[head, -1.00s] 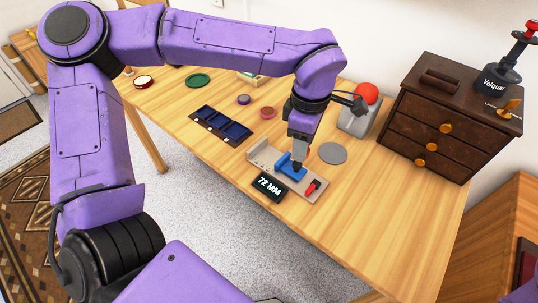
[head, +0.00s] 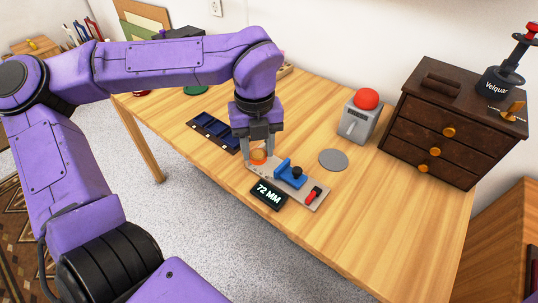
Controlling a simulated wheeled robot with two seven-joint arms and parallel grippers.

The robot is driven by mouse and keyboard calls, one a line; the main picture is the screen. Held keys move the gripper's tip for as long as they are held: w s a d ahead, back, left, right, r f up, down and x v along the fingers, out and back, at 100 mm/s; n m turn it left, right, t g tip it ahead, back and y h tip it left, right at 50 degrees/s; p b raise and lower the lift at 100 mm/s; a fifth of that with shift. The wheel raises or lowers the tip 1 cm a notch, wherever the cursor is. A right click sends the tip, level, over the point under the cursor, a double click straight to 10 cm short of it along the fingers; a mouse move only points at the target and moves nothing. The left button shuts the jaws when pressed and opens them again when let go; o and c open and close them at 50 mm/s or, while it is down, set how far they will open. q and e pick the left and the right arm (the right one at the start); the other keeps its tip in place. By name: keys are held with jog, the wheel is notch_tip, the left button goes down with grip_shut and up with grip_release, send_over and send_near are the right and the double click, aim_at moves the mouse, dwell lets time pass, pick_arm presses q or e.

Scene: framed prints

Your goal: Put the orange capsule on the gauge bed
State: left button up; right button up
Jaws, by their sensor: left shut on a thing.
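My left gripper (head: 259,152) is shut on the orange capsule (head: 259,156), which shows between its fingertips. It is at the left end of the gauge, a grey base with a bed (head: 265,174), a blue slider (head: 291,174) and a red lever (head: 315,193). The capsule appears over or at the bed's left end; I cannot tell if it touches the bed. The slider stands to the right of the capsule, apart from it. A black display (head: 268,194) in front reads 72 MM. My right gripper is not in view.
A grey disc (head: 333,159) lies behind the gauge. A grey box with a red dome (head: 367,99) stands further back. A dark blue compartment tray (head: 213,130) lies to the left. A brown drawer chest (head: 445,125) stands at right. The table's front right is clear.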

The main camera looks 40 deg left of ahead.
pick_arm(q)
send_over(269, 164)
notch_tip(269, 164, down, 7)
jog(key=shift+s+r, duration=0.15)
jog(key=shift+r, duration=0.05)
jog(key=f, duration=0.3)
jog(key=shift+w, duration=0.2)
jog(key=shift+f, duration=0.2)
jog(key=shift+f, duration=0.2)
jog(key=o, duration=0.8)
jog(key=shift+c, duration=0.2)
notch_tip(269, 164, up, 12)
jog(key=shift+r+p, duration=0.25)
jog(key=shift+p, duration=0.05)
